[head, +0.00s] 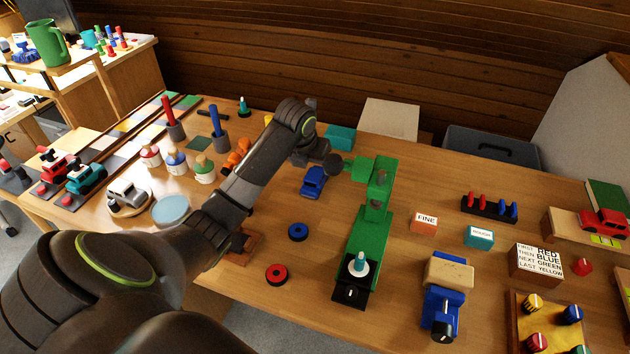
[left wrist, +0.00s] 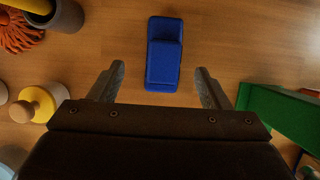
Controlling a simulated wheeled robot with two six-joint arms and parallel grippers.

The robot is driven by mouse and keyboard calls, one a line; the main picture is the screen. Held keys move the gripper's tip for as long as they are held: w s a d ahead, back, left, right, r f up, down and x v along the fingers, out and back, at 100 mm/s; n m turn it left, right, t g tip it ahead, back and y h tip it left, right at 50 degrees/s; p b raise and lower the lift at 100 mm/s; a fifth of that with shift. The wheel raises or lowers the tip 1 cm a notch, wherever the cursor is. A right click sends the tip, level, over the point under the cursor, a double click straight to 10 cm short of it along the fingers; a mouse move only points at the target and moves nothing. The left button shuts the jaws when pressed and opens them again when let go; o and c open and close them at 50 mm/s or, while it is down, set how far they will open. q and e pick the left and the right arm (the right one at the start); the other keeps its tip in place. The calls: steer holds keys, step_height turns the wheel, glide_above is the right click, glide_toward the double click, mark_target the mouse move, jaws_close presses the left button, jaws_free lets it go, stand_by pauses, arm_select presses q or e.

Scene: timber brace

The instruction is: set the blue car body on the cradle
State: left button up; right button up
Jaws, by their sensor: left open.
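The blue car body (head: 313,181) sits on the table just in front of my left gripper (head: 316,158), left of the green press-like stand. In the left wrist view the blue car body (left wrist: 164,55) lies lengthwise in the gap between the two fingers of my left gripper (left wrist: 160,70), apart from both. The gripper is open and holds nothing. A low brown wooden frame (head: 243,250) on the table, partly hidden behind my left arm, may be the cradle; I cannot tell for sure. My right gripper is not in view.
The green stand (head: 371,225) rises close to the right of the car. Blue (head: 298,232) and red (head: 276,274) rings lie in front. Paint pots (head: 204,168) and an orange brush (head: 238,153) stand to the left. A blue vise (head: 441,308) holds a wooden block at right.

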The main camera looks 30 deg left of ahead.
mark_target(314, 174)
arm_select(q)
steer(key=x, duration=0.5)
steer(key=shift+d+f, duration=0.2)
steer(key=shift+d, duration=0.05)
steer(key=shift+r, duration=0.1)
steer(key=c, duration=1.2)
